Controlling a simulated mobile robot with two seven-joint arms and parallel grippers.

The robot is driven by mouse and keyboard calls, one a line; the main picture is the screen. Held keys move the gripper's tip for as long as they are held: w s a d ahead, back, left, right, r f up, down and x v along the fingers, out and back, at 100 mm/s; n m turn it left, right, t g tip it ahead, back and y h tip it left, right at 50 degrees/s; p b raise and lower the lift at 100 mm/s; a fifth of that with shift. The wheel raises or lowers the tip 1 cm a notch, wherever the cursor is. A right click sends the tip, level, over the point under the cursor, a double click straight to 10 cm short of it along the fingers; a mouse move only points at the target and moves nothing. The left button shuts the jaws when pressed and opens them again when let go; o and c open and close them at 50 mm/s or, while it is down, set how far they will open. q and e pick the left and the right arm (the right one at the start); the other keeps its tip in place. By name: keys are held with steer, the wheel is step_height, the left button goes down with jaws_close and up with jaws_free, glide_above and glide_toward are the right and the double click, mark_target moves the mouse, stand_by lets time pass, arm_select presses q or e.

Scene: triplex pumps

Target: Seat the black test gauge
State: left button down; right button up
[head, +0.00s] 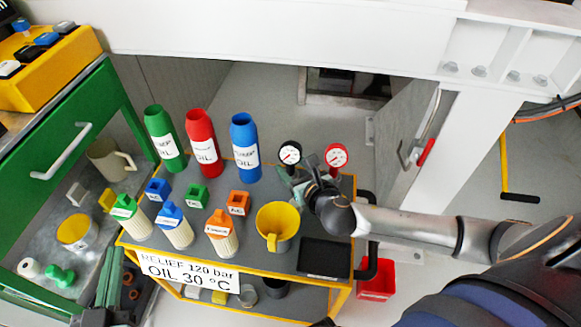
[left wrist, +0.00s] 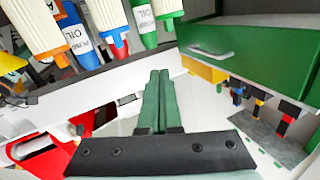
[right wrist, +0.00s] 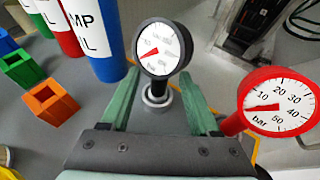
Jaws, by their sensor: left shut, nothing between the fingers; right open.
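The black test gauge (head: 289,153) stands upright at the back right of the cart top, its white dial showing large in the right wrist view (right wrist: 163,47). Its lower stem sits in or behind a pale ring (right wrist: 157,95); I cannot tell how deep. My right gripper (head: 302,183) is open, its green fingers on either side of the stem in the right wrist view (right wrist: 160,88), with nothing clamped. The red gauge (head: 336,156) stands just to the right, close to the right finger. My left gripper (left wrist: 160,74) is shut and empty, low at the cart's front left.
Green, red and blue oil bottles (head: 243,146) stand left of the gauges. Filters (head: 221,234), small coloured blocks (head: 197,195), a yellow jug (head: 277,226) and a black tray (head: 325,258) occupy the cart top. A green cabinet (head: 60,150) stands at left.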

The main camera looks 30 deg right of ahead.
mark_target(286, 159)
steer(key=b+x, duration=0.1)
steer(key=x, duration=0.4)
steer(key=shift+w, duration=0.1)
arm_select(q)
step_height(286, 159, up, 10)
steer(key=s+m+t+h, duration=0.1)
steer(key=m+t+h, duration=0.1)
steer(key=t+h, duration=0.1)
steer(key=shift+d+f, duration=0.25)
steer(key=shift+d, duration=0.1)
steer(key=shift+s, duration=0.1)
arm_select(e)
steer(key=shift+c, duration=0.4)
jaws_close()
